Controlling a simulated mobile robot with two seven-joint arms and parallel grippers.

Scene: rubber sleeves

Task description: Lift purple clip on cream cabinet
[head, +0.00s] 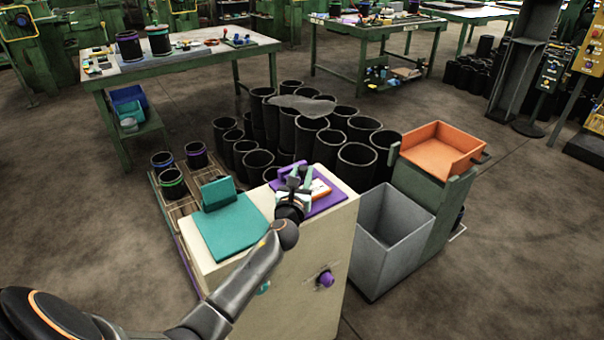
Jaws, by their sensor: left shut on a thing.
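The cream cabinet (295,285) stands in the lower middle of the head view. On the right of its top lies a purple board (325,205) with an orange and white item (320,188) on it. The purple clip (271,173) shows only in part at the board's back left, behind my gripper. My left gripper (296,176) is over this board, shut on the purple clip; its fingers hide much of the contact. I cannot tell how far the clip is raised. My right gripper is not in view.
A teal board (231,226) with an upright teal clip (217,193) lies on the cabinet's left side. A grey open bin (390,240) and an orange tray (441,150) stand to the right. Several black sleeves (257,165) stand behind. Purple and teal knobs stick out in front.

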